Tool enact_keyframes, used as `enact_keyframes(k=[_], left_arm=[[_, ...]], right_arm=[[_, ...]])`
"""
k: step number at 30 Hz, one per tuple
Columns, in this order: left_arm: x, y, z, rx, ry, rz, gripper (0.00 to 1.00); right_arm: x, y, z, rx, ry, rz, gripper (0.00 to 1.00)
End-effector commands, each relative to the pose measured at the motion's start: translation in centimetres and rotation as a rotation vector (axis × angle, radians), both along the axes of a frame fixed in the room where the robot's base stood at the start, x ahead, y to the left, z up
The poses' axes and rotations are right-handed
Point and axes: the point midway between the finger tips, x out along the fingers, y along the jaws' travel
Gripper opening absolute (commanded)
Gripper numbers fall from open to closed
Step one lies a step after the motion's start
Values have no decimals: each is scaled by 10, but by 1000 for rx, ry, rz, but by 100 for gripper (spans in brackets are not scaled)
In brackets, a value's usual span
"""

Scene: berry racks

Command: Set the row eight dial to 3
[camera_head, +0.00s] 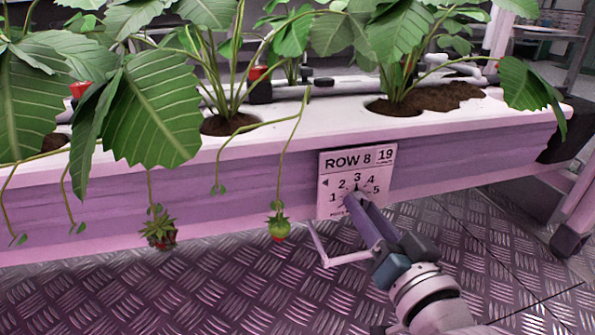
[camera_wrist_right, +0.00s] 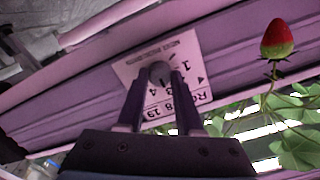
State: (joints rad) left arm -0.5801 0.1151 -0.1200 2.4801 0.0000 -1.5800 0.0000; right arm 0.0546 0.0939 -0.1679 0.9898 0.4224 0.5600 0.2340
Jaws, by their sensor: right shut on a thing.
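The row eight dial plate (camera_head: 327,165) is a white card on the front of the purple rack, reading "ROW 8" and "19", with numbers 1 to 5 in an arc. My right gripper (camera_head: 354,199) reaches up to it from the lower right and covers the dial's middle. In the right wrist view, the round grey dial knob (camera_wrist_right: 159,71) sits between the two fingertips, and the gripper is shut on it. A small dark pointer tip shows just below the 3 in the head view; the rest of the pointer is hidden. My left gripper is not in view.
The rack's white top (camera_head: 290,122) holds leafy plants in soil holes. Berries hang on stems below its front edge, one green and red berry (camera_head: 278,229) left of the plate. A red berry (camera_wrist_right: 277,42) shows in the wrist view. The metal floor (camera_head: 220,290) in front is clear.

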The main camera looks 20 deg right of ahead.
Motion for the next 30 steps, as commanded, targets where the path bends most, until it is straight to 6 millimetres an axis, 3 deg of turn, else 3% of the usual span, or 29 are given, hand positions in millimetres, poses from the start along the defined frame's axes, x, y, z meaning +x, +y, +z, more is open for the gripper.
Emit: enact_keyframes(k=[17,18,25,30], left_arm=[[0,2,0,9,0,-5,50],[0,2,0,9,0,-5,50],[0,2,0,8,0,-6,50],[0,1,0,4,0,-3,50]], right_arm=[[0,0,1,31,-5,-1,0],[0,0,1,31,-5,-1,38],[0,0,1,30,-3,0,64],[0,0,0,30,-3,0,64]])
